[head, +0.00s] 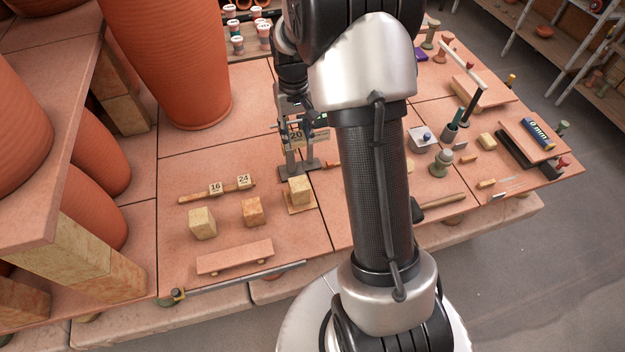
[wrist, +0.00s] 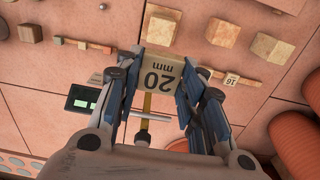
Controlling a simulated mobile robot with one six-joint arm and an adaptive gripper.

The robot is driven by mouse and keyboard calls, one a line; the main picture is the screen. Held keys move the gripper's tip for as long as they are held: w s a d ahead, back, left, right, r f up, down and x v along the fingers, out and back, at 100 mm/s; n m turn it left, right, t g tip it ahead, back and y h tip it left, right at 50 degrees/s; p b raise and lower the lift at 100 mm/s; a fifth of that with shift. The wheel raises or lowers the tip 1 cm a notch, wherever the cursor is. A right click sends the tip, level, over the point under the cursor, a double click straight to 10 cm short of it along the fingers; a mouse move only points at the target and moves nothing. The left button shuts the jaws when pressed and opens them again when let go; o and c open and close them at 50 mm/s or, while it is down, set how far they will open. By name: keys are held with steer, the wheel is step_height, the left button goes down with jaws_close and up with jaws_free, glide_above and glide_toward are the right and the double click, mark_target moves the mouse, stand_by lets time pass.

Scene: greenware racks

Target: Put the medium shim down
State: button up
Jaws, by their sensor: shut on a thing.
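My gripper (wrist: 160,78) is shut on a pale block marked "20 mm" (wrist: 161,70), the medium shim. Its label reads upside down in the wrist view, with a finger pressed on each side. In the head view the shim (head: 296,135) shows its "20" between the fingers, behind the row of cubes. I cannot tell how far it is above the tiles. A wooden strip (head: 190,199) lies to the left, bearing the block marked 16 (head: 215,187) and the block marked 24 (head: 244,181). The 16 block also shows in the wrist view (wrist: 232,79).
Cubes stand in front: a pale one (head: 202,223), an orange one (head: 252,211) and another (head: 299,190) on a thin plate. A low board (head: 235,257) lies nearer. A tall clay pot (head: 170,65) stands behind left. My arm hides part of the table.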

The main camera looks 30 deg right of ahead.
mark_target(299, 183)
step_height(299, 183, down, 19)
steer(key=b, duration=0.4)
steer(key=shift+a+f+b, duration=0.15)
steer(key=shift+b, duration=0.25)
steer(key=shift+f, duration=0.2)
steer(key=o, duration=1.1)
steer(key=shift+c, duration=0.2)
steer(key=shift+r, duration=0.1)
